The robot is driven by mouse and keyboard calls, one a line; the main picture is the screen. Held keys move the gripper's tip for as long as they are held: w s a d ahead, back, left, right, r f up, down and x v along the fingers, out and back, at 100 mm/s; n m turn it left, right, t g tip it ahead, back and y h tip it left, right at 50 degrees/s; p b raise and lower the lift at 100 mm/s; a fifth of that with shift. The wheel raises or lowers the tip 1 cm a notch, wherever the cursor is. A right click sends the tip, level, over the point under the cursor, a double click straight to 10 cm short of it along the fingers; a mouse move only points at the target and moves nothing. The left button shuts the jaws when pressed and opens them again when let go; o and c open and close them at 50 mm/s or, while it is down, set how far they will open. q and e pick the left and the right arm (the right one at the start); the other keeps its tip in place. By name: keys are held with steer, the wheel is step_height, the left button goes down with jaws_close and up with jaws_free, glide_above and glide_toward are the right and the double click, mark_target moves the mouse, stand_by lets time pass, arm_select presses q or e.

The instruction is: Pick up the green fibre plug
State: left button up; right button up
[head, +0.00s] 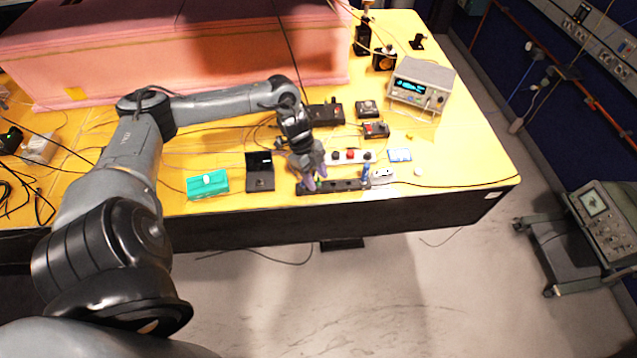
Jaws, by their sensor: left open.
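A small patch of green, which looks like the green fibre plug (317,184), shows at the left part of a black rail (340,186) near the table's front edge. It is tiny here and partly hidden by my fingers. My left gripper (314,178) is open and points down at that spot, with its purple-tipped fingers close around or just above the green patch. I cannot tell whether they touch it. A blue plug (366,172) stands upright at the right part of the same rail. My right gripper is not in view.
A teal box (207,185) and a black open case (260,172) lie left of the rail. A white strip with coloured knobs (352,156) is behind it. Thin cables cross the yellow table (465,160). A display instrument (421,84) and a pink foam block (180,50) stand further back.

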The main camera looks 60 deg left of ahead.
arm_select(q)
steer(key=shift+d+f, duration=0.15)
steer(key=shift+f, duration=0.25)
jaws_close()
